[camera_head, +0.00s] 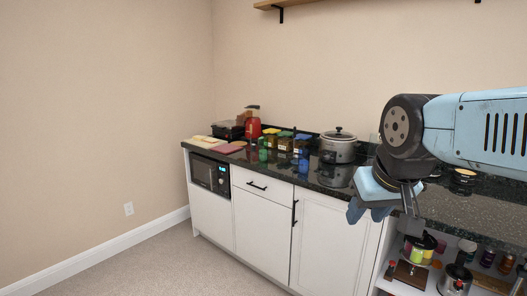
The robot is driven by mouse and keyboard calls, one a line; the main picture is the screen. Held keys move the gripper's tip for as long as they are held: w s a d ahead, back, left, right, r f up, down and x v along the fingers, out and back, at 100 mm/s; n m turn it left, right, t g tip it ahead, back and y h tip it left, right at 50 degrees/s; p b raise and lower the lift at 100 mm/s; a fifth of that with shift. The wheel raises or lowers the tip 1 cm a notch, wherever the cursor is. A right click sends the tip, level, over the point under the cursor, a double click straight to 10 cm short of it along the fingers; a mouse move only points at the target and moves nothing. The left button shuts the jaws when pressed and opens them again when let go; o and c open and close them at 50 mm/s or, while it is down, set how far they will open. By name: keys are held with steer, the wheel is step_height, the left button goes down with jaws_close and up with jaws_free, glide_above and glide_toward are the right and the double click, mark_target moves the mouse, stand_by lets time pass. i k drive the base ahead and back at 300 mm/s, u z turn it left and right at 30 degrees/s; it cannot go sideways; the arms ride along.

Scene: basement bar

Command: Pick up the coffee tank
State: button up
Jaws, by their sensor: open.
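I cannot tell for sure which object is the coffee tank. A red container (253,125) with a dark top stands at the back of the dark counter (285,171), left of the pot. Small jars (285,141) with coloured lids stand to its right, too small to make out. My arm hides part of the counter at the right.
A silver lidded pot (338,147) stands on the counter. A black box (228,130) and cutting boards (226,148) lie at the left end. A built-in microwave (210,174) sits below. Open shelves at lower right hold a pot (419,248) and bottles. The carpet at left is clear.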

mark_target(373, 143)
steer(key=z, duration=0.3)
steer(key=i, duration=1.2)
steer(key=u, duration=0.45)
